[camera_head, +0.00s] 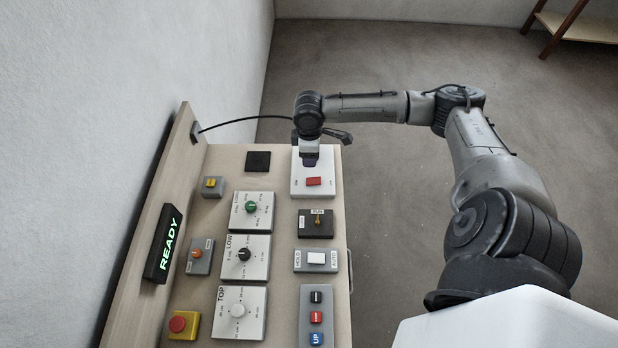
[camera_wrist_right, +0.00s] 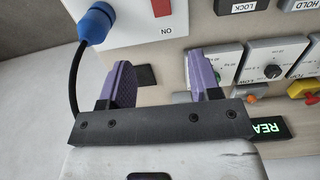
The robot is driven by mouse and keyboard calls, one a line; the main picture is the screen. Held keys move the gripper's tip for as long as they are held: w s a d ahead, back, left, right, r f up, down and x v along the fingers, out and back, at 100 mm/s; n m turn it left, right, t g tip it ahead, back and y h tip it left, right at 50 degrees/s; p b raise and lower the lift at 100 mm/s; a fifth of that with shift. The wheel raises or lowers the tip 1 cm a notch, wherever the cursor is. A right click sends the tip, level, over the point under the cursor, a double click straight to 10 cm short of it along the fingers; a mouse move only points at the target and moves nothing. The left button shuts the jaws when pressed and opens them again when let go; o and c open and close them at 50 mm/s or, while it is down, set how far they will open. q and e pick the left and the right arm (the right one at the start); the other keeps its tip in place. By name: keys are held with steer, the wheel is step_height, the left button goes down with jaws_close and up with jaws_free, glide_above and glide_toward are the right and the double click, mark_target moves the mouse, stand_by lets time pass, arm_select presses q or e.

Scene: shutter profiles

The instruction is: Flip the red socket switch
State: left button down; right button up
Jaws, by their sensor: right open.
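The red socket switch (camera_head: 314,181) sits on a white socket plate (camera_head: 325,190) at the far end of the panel. In the right wrist view its red rocker (camera_wrist_right: 162,7) is cut by the top edge, above an upside-down ON label. My right gripper (camera_head: 310,161) is over the far part of the plate, just beyond the switch. In the wrist view the purple fingers of this gripper (camera_wrist_right: 163,75) are open with nothing between them. A blue plug (camera_wrist_right: 95,22) sits at the plate, left of the switch; my wrist hides it in the head view. My left gripper is not in view.
A black cable (camera_head: 245,119) arches from the backboard toward the plug. A key switch (camera_head: 316,223), a white rocker (camera_head: 316,258), dials (camera_head: 244,255) and a yellow-and-red emergency button (camera_head: 184,324) crowd the panel. A READY sign (camera_head: 164,243) is lit green. Open floor lies right of the panel.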

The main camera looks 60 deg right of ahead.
mark_target(309, 181)
steer(key=f, duration=1.1)
steer(key=shift+a+f+b, duration=0.2)
steer(key=shift+f+b, duration=0.1)
steer(key=shift+f, duration=1.1)
steer(key=shift+c, duration=0.2)
